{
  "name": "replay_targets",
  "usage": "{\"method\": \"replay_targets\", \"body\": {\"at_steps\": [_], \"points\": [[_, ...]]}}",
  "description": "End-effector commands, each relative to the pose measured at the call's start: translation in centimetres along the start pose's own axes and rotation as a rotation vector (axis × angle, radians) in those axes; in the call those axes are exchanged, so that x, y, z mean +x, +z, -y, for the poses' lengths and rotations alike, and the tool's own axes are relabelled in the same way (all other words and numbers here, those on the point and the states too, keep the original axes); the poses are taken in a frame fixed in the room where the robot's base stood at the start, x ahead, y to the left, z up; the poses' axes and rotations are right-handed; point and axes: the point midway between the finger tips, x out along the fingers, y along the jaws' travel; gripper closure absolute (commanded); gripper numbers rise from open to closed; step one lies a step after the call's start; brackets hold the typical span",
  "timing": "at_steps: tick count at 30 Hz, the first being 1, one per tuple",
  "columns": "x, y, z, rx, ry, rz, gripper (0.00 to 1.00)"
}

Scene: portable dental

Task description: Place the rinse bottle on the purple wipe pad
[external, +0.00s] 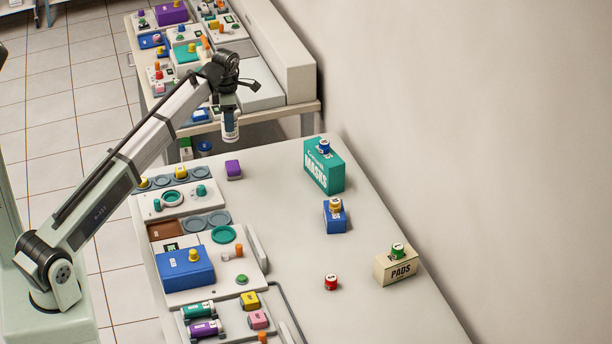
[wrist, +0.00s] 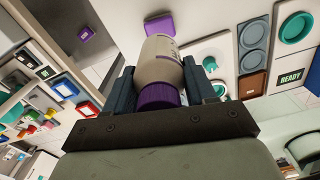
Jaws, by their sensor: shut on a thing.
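The rinse bottle (external: 231,127) is pale with a dark label in the external view. In the wrist view it (wrist: 160,63) shows a cream body and a purple cap. My gripper (external: 229,106) is shut on it near the cap, and the bottle hangs in the air by the far end of the near table. The purple wipe pad (external: 233,169) is a small purple block on that table, below the bottle in the external picture and apart from it. In the wrist view a purple patch (wrist: 159,25) shows just past the bottle's end.
A teal masks box (external: 324,168), a blue box (external: 334,218) and a cream pads box (external: 397,268) stand on the right. Round cups and a console with a blue case (external: 185,269) line the left. A cluttered second table stands behind.

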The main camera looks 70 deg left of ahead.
Motion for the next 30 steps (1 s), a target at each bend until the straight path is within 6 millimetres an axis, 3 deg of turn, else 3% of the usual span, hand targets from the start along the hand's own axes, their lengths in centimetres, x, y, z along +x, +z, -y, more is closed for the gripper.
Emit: {"method": "replay_targets", "body": {"at_steps": [5,13,25,30], "points": [[1.5,-0.1,0.1,-0.013,-0.001,-0.001,0.82],[5.7,-0.1,0.1,-0.011,-0.001,-0.001,0.82],[9.4,-0.1,0.1,-0.010,-0.001,-0.001,0.82],[9.9,0.0,0.0,-0.010,0.001,0.001,0.82]]}}
